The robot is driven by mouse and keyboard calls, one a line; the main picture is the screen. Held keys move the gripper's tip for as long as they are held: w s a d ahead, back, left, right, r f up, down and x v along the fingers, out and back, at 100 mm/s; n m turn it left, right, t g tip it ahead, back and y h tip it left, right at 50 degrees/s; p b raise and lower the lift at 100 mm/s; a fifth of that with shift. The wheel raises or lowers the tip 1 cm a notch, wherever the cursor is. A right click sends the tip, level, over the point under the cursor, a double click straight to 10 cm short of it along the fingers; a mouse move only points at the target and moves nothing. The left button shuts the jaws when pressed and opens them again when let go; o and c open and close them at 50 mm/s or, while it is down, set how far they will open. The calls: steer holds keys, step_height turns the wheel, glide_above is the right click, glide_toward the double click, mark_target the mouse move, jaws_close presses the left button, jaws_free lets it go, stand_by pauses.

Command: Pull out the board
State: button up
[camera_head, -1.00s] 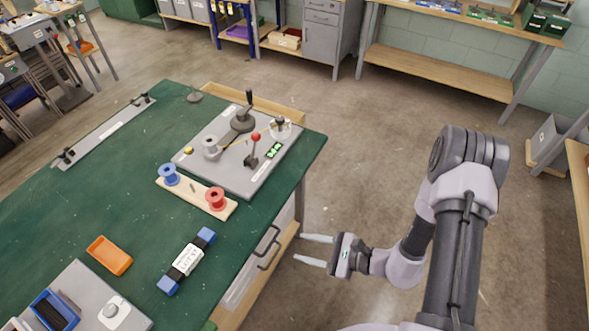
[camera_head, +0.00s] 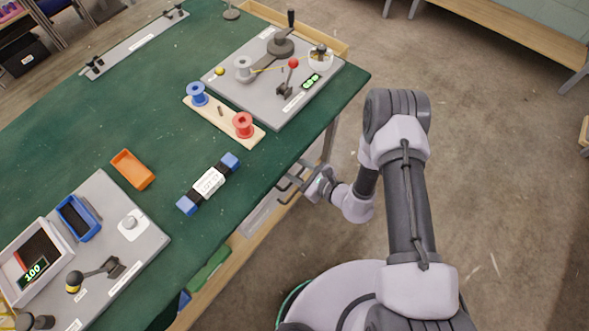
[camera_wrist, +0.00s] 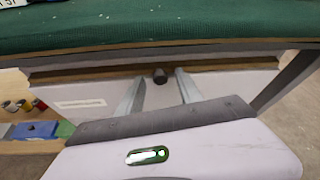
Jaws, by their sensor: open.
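A pale board-like front (camera_wrist: 80,92) with a label strip sits under the table's edge in the wrist view. It also shows below the tabletop in the head view (camera_head: 262,214). A dark handle (camera_wrist: 160,76) sticks out from it. My gripper (camera_wrist: 158,86) is open, with one finger on each side of the handle. I cannot tell whether the fingers touch it. In the head view my gripper (camera_head: 296,177) is at the table's right edge, and it partly hides the handle there.
The green table (camera_head: 150,120) carries a grey plate with spools and a lever (camera_head: 250,95), a wooden strip with blue and red spools (camera_head: 222,120), a blue-ended block (camera_head: 209,184) and an orange tray (camera_head: 132,169). Open floor (camera_head: 470,180) lies to the right.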

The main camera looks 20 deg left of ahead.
steer(key=shift+w+a, duration=0.1)
steer(key=shift+a, duration=0.05)
jaws_close()
stand_by(1.4)
